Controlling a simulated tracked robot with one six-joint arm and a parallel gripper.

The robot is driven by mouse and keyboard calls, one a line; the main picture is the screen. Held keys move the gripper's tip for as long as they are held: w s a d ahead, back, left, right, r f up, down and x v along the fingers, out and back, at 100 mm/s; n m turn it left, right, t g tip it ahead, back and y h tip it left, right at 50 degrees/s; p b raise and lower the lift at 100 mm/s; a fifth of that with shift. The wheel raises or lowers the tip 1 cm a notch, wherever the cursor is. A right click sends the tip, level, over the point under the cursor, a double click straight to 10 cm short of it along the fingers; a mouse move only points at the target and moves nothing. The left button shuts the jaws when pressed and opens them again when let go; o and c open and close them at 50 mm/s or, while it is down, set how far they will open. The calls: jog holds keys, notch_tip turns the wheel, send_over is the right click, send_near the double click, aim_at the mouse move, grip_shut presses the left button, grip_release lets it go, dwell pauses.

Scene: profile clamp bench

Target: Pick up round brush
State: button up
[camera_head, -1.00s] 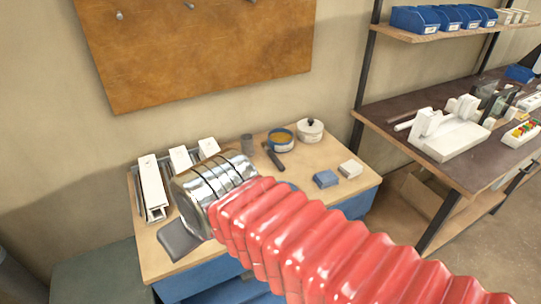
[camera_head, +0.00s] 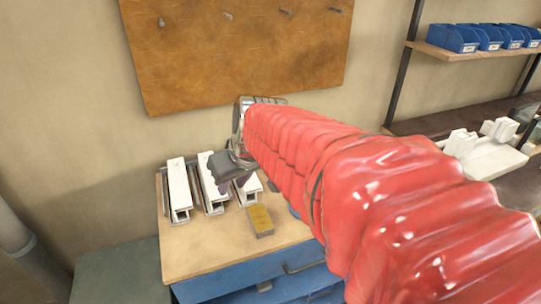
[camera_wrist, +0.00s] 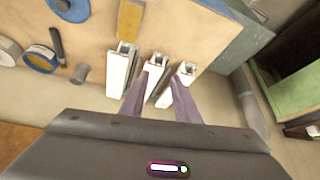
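A dark, slim-handled item that looks like the round brush (camera_wrist: 57,45) lies on the bench at the upper left of the wrist view, beside a blue-rimmed round tin (camera_wrist: 40,60). In the head view now it is hidden behind my red-sleeved arm. My gripper (camera_wrist: 160,72) is open and empty, its two purple-grey fingers apart. It hangs above the white clamp profiles, well to the side of the brush. It also shows in the head view (camera_head: 231,184) over the middle and right profiles.
Several white profiles (camera_head: 178,190) stand at the bench's left. A yellow-brown block (camera_head: 260,220) lies near the front. A grey cylinder (camera_wrist: 80,73) stands near the brush. A brown pegboard (camera_head: 235,50) hangs behind. A shelf rack with blue bins (camera_head: 455,39) stands at the right.

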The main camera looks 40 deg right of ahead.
jog(key=w+d+f+m, duration=0.1)
jog(key=d+f, duration=0.1)
jog(key=d, duration=0.8)
jog(key=w+d+f+h, duration=0.1)
jog(key=w+d+f, duration=0.1)
jog(key=d, duration=0.9)
jog(key=w+d+f+m, duration=0.1)
jog(key=d+f, duration=0.3)
jog(key=d, duration=0.7)
jog(key=shift+w+d+f+m+h, duration=0.15)
jog(key=shift+w+f+m+h, duration=0.15)
jog(key=shift+w+h, duration=0.15)
jog(key=shift+t, duration=0.3)
jog(key=x, duration=0.8)
jog(key=shift+w+f, duration=0.15)
jog(key=shift+f, duration=0.05)
jog(key=shift+w+f, duration=0.1)
jog(key=shift+f, duration=0.05)
jog(key=shift+x, duration=2.45)
jog(key=shift+d, duration=0.2)
